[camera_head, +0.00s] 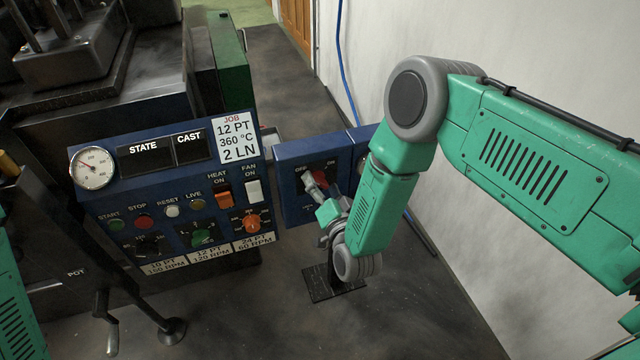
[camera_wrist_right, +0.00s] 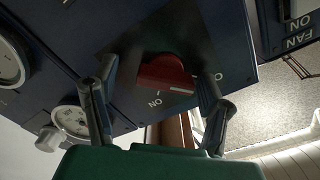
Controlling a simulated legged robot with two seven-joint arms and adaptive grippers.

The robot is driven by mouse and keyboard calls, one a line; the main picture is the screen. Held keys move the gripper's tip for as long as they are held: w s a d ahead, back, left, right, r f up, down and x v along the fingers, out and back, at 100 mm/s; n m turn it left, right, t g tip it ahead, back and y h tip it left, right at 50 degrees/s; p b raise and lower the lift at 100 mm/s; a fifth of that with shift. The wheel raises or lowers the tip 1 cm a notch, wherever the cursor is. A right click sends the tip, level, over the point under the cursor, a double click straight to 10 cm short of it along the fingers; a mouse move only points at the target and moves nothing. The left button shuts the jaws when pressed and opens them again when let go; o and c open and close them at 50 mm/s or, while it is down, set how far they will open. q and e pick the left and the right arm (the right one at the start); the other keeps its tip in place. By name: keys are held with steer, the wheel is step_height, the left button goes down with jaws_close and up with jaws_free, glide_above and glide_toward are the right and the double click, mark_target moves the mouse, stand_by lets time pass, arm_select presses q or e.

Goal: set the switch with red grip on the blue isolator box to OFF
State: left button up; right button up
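The blue isolator box (camera_head: 290,160) is mounted right of the control panel in the head view. Its switch with red grip (camera_wrist_right: 167,74) shows in the wrist view, next to an ON label; a second label is partly hidden by a finger. I cannot tell exactly which mark the grip points to. My right gripper (camera_head: 318,190) is in front of the box and partly covers the switch in the head view. In the wrist view its fingers (camera_wrist_right: 157,68) are spread on either side of the red grip, apart from it. My left gripper is out of view.
The control panel (camera_head: 105,205) with a gauge (camera_head: 92,167), rocker switches and knobs stands close left of the box. A second blue box (camera_head: 360,140) is partly hidden behind my right arm. The white wall (camera_head: 550,50) is to the right; open floor (camera_head: 420,320) lies below.

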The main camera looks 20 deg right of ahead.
steer(key=shift+r, duration=0.1)
steer(key=shift+s, duration=0.25)
steer(key=s, duration=1.1)
steer(key=shift+s+d, duration=0.15)
steer(key=shift+s, duration=0.05)
steer(key=s+d+f+n+g, duration=0.5)
steer(key=s+d+f+g, duration=0.1)
steer(key=s+f+g, duration=0.2)
steer(key=s+d+n+g, duration=0.2)
steer(key=s+g, duration=0.2)
steer(key=s, duration=0.4)
steer(key=s+d+n+g, duration=0.2)
steer(key=s+g, duration=0.3)
steer(key=s, duration=0.3)
steer(key=shift+s+d+r+h, duration=0.3)
steer(key=shift+s+d, duration=0.1)
steer(key=shift+d, duration=0.05)
